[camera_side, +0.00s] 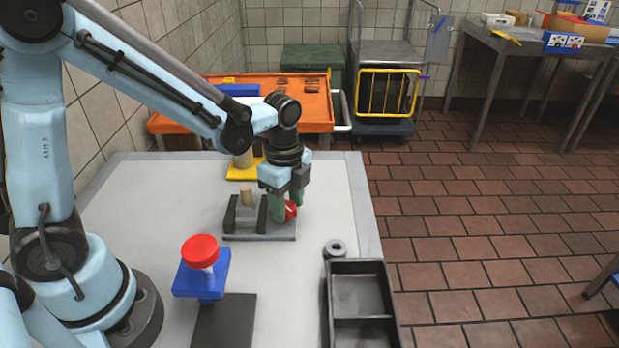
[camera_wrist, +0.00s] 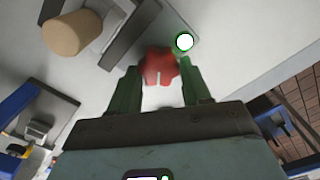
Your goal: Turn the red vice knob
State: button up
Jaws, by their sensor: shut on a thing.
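The red vice knob (camera_side: 291,210) is at the right end of a small grey vice (camera_side: 240,235) on the table. My gripper (camera_side: 286,205) points down over that end, with its green fingers on the knob. In the wrist view the red knob (camera_wrist: 159,66) sits between the tips of the two green fingers (camera_wrist: 160,85), and they are shut on it. A tan wooden cylinder (camera_side: 246,196) stands between the vice jaws; it also shows at upper left in the wrist view (camera_wrist: 72,33). The fingers hide part of the knob in the side view.
A blue stand with a red round top (camera_side: 200,250) is nearer the camera. A dark tray (camera_side: 358,298) and a grey ring (camera_side: 335,248) lie at the right table edge. A yellow block (camera_side: 243,170) is behind the vice. The table right of the vice is clear.

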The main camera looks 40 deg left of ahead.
jog(key=shift+m, duration=0.8)
jog(key=o, duration=1.1)
jog(key=shift+c, duration=0.2)
